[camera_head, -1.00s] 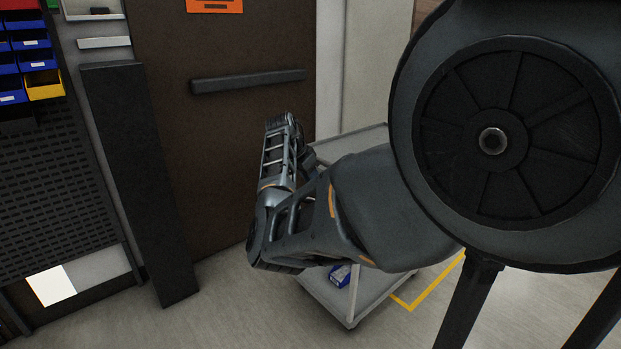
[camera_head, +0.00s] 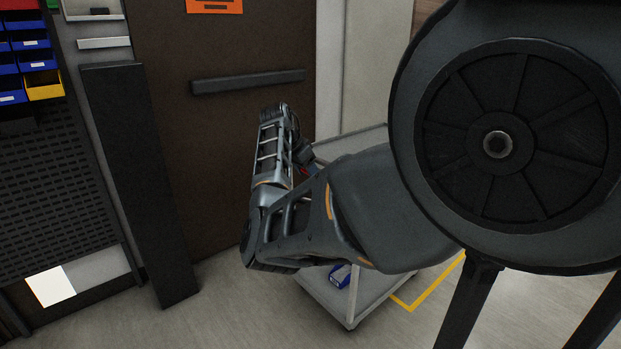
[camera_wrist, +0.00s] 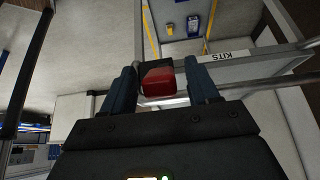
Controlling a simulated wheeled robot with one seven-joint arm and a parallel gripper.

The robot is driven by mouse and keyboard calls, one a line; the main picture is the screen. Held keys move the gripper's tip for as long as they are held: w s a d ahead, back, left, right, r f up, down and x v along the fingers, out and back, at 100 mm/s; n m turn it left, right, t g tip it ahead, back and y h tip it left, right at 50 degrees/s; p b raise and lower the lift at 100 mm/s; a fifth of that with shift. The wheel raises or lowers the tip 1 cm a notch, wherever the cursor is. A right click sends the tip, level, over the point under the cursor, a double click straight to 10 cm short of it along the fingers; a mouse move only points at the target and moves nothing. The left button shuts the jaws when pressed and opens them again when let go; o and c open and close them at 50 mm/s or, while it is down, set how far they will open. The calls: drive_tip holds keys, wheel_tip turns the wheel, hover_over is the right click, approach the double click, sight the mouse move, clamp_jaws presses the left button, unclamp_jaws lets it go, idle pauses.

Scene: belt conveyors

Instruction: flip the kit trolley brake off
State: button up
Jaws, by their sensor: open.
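The kit trolley (camera_head: 368,312) stands on the floor behind my arm in the head view, its upper part largely hidden by the arm. In the wrist view its grey rail carries a white "KITS" label (camera_wrist: 228,54). A red block with a dark side (camera_wrist: 158,80), which looks like the brake lever's grip, shows between the fingers of my gripper (camera_wrist: 160,70). The fingers are apart, one on each side of the red block in the picture. I cannot tell whether either finger touches it. In the head view the fingertips are hidden.
A blue bin (camera_head: 340,277) lies on the trolley's lower shelf. A brown door with a dark bar (camera_head: 248,82) is behind my arm. A dark post (camera_head: 140,190) and a rack of bins (camera_head: 43,88) stand at left. Floor in front is clear.

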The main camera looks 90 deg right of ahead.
drive_tip(key=v, duration=0.4)
drive_tip(key=shift+w+a+r, duration=0.15)
drive_tip(key=shift+w+r, duration=0.05)
drive_tip(key=shift+r, duration=0.15)
idle(0.3)
